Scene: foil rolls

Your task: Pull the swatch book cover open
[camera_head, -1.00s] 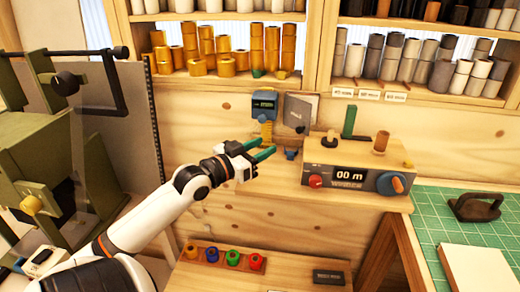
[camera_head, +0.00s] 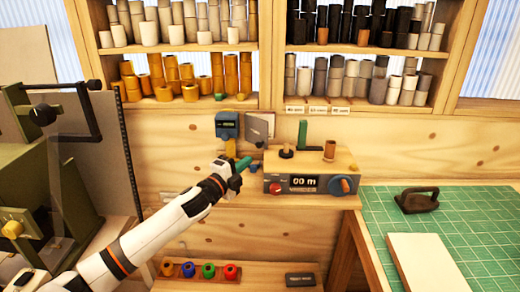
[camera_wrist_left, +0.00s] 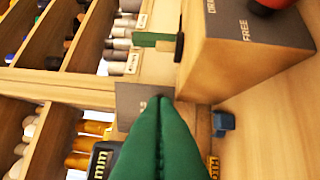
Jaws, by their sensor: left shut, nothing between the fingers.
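The swatch book (camera_head: 258,127) is a small grey panel on the wooden wall, right of a blue device. I cannot tell whether its cover stands slightly ajar. My left gripper (camera_head: 243,164), with green fingers, is shut and empty just below the book in the head view. In the left wrist view the shut fingers (camera_wrist_left: 161,112) point at a grey panel (camera_wrist_left: 130,98), which looks like the book, and hide part of it. I cannot tell whether they touch it. My right gripper is not in view.
A wooden meter box (camera_head: 310,174) with a red and a blue knob stands right of the gripper. The blue device (camera_head: 227,126) hangs left of the book. Shelves of rolls are above, a rack of coloured spools (camera_head: 200,270) below. A green cutting mat (camera_head: 465,205) lies at right.

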